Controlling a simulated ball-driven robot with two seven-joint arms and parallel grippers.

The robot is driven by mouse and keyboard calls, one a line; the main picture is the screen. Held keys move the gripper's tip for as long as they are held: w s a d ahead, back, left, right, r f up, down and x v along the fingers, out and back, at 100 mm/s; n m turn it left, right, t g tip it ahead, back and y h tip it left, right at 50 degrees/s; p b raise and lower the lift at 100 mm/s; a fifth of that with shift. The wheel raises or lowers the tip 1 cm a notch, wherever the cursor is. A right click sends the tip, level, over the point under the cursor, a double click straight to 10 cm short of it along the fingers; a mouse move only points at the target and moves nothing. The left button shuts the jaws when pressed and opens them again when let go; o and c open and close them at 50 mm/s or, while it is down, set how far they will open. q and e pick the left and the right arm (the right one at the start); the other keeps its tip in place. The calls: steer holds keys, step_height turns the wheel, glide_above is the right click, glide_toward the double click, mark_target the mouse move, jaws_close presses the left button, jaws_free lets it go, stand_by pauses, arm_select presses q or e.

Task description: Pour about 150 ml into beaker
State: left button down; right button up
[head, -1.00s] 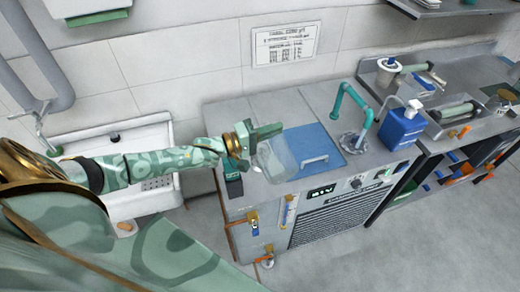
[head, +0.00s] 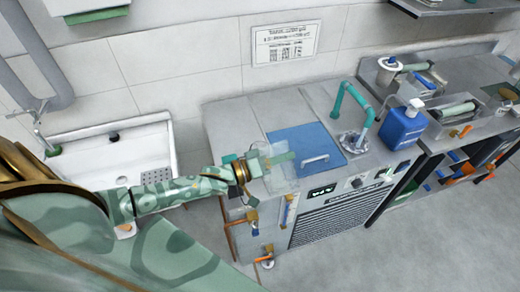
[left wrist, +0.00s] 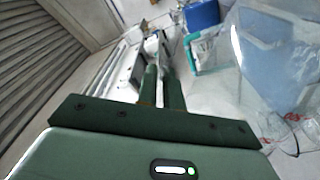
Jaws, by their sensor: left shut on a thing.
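My left gripper (head: 268,163) is at the front left of the counter in the head view, shut on a clear, see-through vessel (head: 283,180). The vessel hangs in front of the blue lid's left edge, and its tilt is hard to tell. In the left wrist view the gripper's green fingers (left wrist: 161,88) are close together, with the clear vessel (left wrist: 262,58) at their right. The exact grip spot is hidden. I cannot make out any liquid in it, nor tell whether it is the beaker. My right gripper is not in view.
A blue lid with a handle (head: 300,143) lies in the grey counter. Right of it are a teal tap (head: 352,95) over a drain and a blue bottle (head: 403,126). A white sink (head: 117,155) stands at left. The counter's back left is clear.

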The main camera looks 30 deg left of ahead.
arm_select(q)
steer(key=s+d+f+m+b, duration=0.2)
steer(key=d+f+m+b, duration=0.1)
steer(key=d+f+m, duration=0.1)
steer(key=s+d+f+m+b, duration=0.3)
steer(key=d+f+m, duration=0.1)
steer(key=f+m, duration=0.3)
steer(key=shift+s+d+f+m+g+h, duration=0.2)
steer(key=shift+f+m+g+h, duration=0.15)
steer(key=shift+f, duration=0.45)
stand_by(2.0)
